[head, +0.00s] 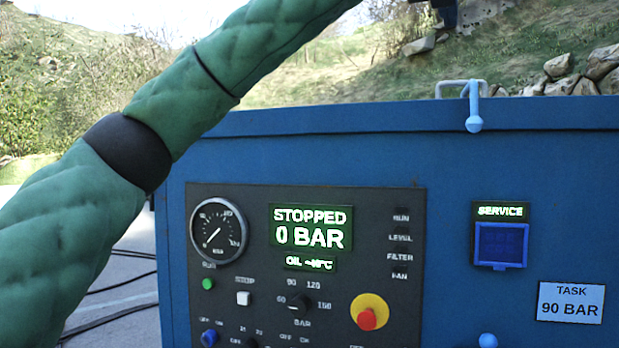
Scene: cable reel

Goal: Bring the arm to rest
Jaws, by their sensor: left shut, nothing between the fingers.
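My left arm, in a green padded sleeve with dark bands, rises from the lower left and leaves the head view at the top middle. Only a small dark part of my left gripper (446,12) shows at the top edge, above the blue machine (330,122). It is shut, with nothing seen in it, and apart from the machine. The rest of it is cut off by the frame. My right gripper is out of view.
The machine's dark control panel (300,270) has a gauge (217,231), a display (311,227) reading STOPPED 0 BAR, knobs and a red button (367,319). A light-blue lever (473,107) and metal handle (446,84) stand at the top edge. A label (570,302) reads TASK 90 BAR.

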